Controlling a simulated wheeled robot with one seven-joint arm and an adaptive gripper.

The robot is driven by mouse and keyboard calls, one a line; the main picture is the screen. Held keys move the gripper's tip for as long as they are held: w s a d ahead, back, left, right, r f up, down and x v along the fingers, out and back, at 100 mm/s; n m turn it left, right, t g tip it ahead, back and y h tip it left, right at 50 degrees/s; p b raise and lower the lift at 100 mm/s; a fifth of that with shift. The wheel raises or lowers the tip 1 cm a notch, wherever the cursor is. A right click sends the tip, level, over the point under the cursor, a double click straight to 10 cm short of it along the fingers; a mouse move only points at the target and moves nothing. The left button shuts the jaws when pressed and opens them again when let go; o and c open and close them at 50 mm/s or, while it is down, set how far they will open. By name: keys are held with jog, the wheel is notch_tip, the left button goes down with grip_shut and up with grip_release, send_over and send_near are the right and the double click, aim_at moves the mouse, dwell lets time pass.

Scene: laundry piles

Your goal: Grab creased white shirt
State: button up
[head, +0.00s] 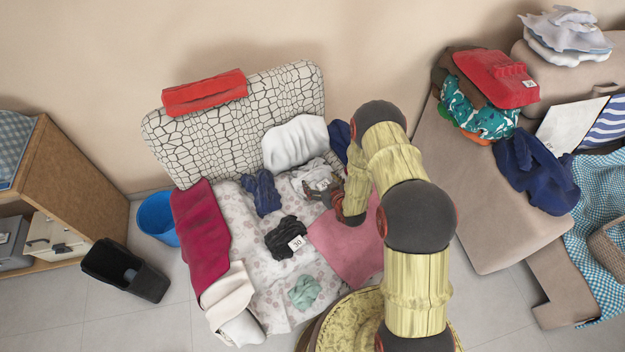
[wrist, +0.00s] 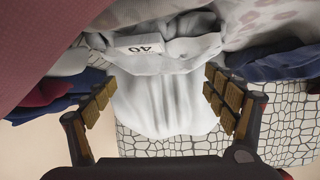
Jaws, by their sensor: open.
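A crumpled white shirt (head: 305,179) with a number tag lies on the chair seat near the backrest. In the wrist view, the creased white shirt (wrist: 190,50) lies ahead of the fingers, its tag reading 40. A smoother white cloth (head: 295,143) is draped against the backrest; in the wrist view this cloth (wrist: 160,105) shows between the fingers. My gripper (head: 322,190) is over the shirt and partly hides it. In the wrist view, my gripper (wrist: 160,88) is open, its padded fingers wide apart with nothing held. Contact with the shirt cannot be told.
Dark blue cloth (head: 262,192), a black garment (head: 284,240) tagged 30 and a mint cloth (head: 304,291) lie on the seat. A crimson cloth (head: 200,235) covers the left armrest. The patterned backrest (head: 225,125) stands close behind. A sofa (head: 490,215) is at right.

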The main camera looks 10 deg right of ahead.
aim_at(314, 174)
jog(key=b+x, duration=0.1)
jog(key=x, duration=0.3)
jog(key=shift+w+a, duration=0.15)
jog(key=shift+w, duration=0.25)
jog(key=shift+c, duration=0.2)
jog(key=shift+c, duration=0.6)
jog(key=c, duration=1.7)
jog(key=shift+r, duration=0.1)
